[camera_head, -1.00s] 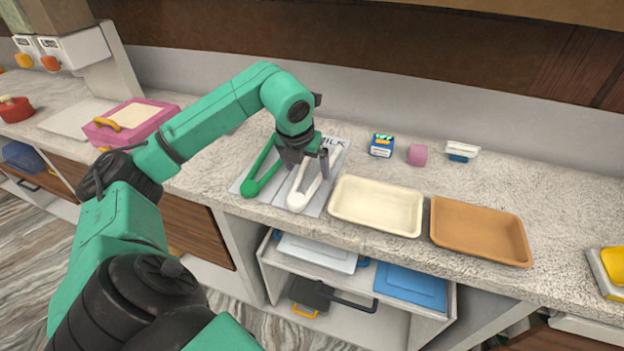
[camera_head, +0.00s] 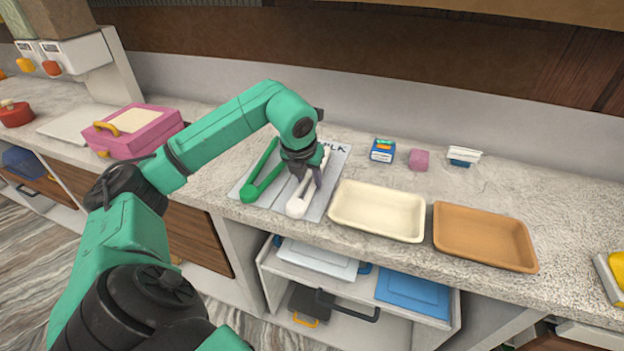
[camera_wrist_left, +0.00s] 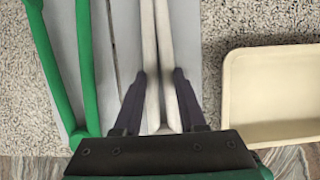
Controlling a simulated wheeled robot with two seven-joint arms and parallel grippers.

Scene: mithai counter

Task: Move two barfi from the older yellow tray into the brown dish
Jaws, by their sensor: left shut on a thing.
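The brown dish (camera_head: 485,236) lies empty on the counter, right of centre. White tongs (camera_head: 297,207) lie on a grey board beside green tongs (camera_head: 250,192). My left gripper (camera_head: 308,178) is shut on the white tongs. In the left wrist view its two dark fingers (camera_wrist_left: 161,82) stand on either side of the tongs' white arms (camera_wrist_left: 148,40), which are close together. No barfi can be made out. A yellow item (camera_head: 616,266) is cut off at the right edge; I cannot tell whether it is the older tray. My right gripper is not in view.
An empty cream tray (camera_head: 378,231) stands between the board (camera_head: 238,190) and the brown dish. Behind it are a small blue box (camera_head: 382,151), a pink block (camera_head: 419,160) and a white-and-blue item (camera_head: 462,156). A pink case (camera_head: 140,140) is at left.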

